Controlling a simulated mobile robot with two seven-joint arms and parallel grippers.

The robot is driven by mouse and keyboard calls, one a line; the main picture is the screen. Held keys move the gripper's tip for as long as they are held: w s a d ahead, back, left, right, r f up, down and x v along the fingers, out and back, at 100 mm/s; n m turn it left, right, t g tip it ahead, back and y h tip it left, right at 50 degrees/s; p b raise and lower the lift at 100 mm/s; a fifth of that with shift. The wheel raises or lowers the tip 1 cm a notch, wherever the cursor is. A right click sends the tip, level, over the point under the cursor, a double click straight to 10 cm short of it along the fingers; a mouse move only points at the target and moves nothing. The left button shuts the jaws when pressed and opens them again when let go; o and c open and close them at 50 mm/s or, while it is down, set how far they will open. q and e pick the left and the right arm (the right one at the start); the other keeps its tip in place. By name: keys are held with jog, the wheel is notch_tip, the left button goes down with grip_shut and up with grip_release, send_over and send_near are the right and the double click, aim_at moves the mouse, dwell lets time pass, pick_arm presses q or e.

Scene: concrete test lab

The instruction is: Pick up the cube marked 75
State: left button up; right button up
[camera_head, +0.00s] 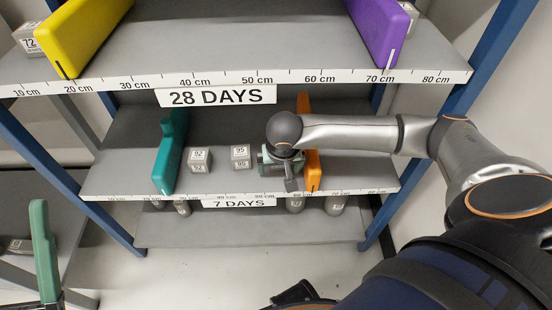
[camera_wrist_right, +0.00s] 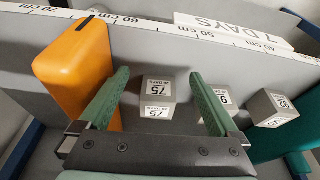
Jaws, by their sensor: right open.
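The cube marked 75 (camera_wrist_right: 158,92) is a small grey block with white number labels, standing on the shelf in the right wrist view. My right gripper (camera_wrist_right: 160,76) is open and empty, its two green fingers on either side of the cube in the picture, with visible gaps. Whether the fingertips are down at the cube's height is hard to tell. In the head view my right gripper (camera_head: 280,166) is over the middle shelf and hides this cube. One green finger of my left gripper (camera_head: 43,250) shows at the lower left; its other finger is not visible.
An orange divider (camera_wrist_right: 76,68) stands close beside one right finger. Cubes marked 95 (camera_head: 240,157) and 92 (camera_head: 199,160) stand left of the gripper, then a teal divider (camera_head: 170,155). The upper shelf (camera_head: 230,45) overhangs behind a 28 DAYS label (camera_head: 216,96).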

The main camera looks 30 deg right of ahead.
jog(key=shift+w+d, duration=0.25)
jog(key=shift+w, duration=0.3)
jog(key=w, duration=0.1)
jog(key=w+d+b, duration=0.1)
jog(key=w+d+f+b, duration=0.1)
jog(key=w, duration=0.1)
jog(key=shift+f, duration=0.1)
jog(key=shift+c, duration=0.2)
grip_shut()
